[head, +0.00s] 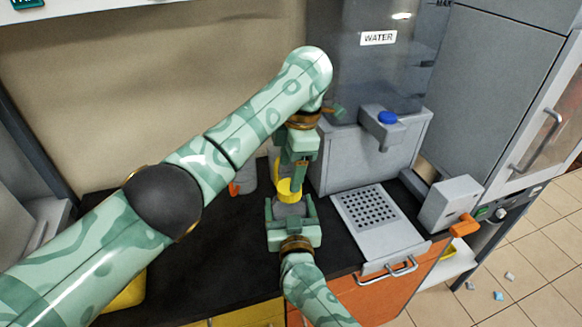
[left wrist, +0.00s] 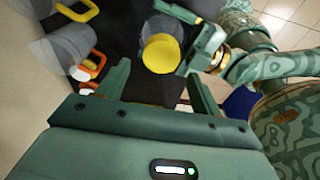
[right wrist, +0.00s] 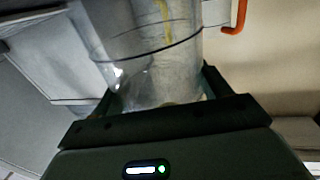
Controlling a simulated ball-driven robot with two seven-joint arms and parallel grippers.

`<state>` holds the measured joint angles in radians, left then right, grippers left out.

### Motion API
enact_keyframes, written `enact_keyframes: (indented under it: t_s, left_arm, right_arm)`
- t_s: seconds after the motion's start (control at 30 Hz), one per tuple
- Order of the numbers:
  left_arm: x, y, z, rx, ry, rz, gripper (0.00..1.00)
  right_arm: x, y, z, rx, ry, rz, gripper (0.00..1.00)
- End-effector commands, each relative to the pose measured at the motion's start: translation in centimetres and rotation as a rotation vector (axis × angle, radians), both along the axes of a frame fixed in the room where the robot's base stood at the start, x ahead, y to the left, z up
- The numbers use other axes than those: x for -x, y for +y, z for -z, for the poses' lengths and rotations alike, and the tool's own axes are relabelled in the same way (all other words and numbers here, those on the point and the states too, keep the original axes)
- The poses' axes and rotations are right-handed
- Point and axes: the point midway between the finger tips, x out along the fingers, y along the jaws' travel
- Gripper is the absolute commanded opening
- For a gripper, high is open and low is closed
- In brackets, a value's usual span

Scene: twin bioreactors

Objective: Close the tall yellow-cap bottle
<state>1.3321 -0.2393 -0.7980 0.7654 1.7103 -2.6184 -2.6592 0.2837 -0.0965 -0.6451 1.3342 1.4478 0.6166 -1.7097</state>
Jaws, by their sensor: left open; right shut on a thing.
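The tall bottle (head: 290,209) stands over the dark counter with a yellow cap (head: 288,187) at its top. My right gripper (head: 291,206) is shut on the bottle's body. In the right wrist view the clear bottle (right wrist: 150,60) fills the space between the fingers. My left gripper (head: 299,182) points down from above, open, close to the cap. In the left wrist view the round yellow cap (left wrist: 162,55) lies beyond the open fingertips, with nothing between them. How firmly the cap sits on the bottle cannot be told.
A grey vessel with an orange handle (head: 244,180) stands behind the bottle, near the wall. To the right are the water dispenser (head: 370,150), a perforated drip tray (head: 373,236) and an orange-handled valve block (head: 447,203). The dark counter left of the bottle (head: 205,265) is clear.

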Motion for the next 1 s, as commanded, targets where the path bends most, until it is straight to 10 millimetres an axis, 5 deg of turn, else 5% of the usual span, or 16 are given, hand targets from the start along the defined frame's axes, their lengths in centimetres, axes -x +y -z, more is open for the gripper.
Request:
enact_keyframes:
  t_s: [0.27,1.0]
  left_arm:
    - [-1.8,2.7,-1.9,-0.042,-0.084,-0.114,0.65]
    - [-1.5,2.7,-3.2,0.03,-0.343,-2.433,0.65]
  right_arm:
    - [0.0,-0.1,0.1,0.001,0.001,0.001,0.12]
    - [0.0,-0.1,0.0,0.001,0.0,0.001,0.12]
